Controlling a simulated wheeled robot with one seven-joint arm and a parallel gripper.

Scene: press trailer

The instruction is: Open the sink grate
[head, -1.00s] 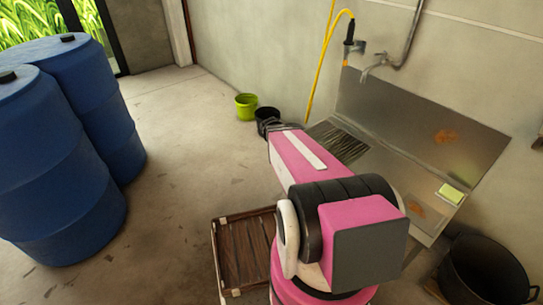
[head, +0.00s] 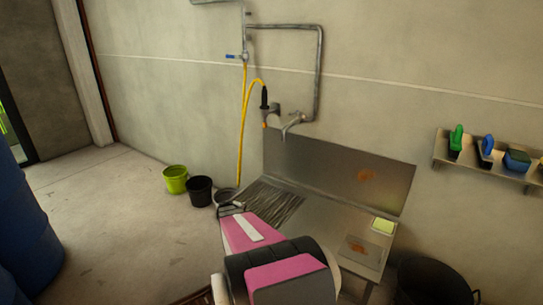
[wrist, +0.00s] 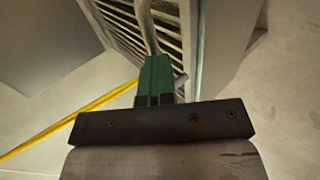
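The sink grate (head: 272,203) is a dark slatted panel at the left end of the metal sink (head: 322,226). It looks flat in place in the head view. Pale slats of the grate (wrist: 122,22) fill the top of the wrist view, with a curved pale bar running down toward my fingertips. My gripper (wrist: 157,62) has its green fingers close together at the slats. I cannot tell whether the bar lies between them or behind them.
A yellow hose (head: 242,130) hangs by the tap (head: 292,123), left of the sink's back panel. Green (head: 175,179) and black (head: 200,190) buckets stand on the floor to the left. A black tub (head: 437,281) is at the right. Blue barrels (head: 28,235) stand far left.

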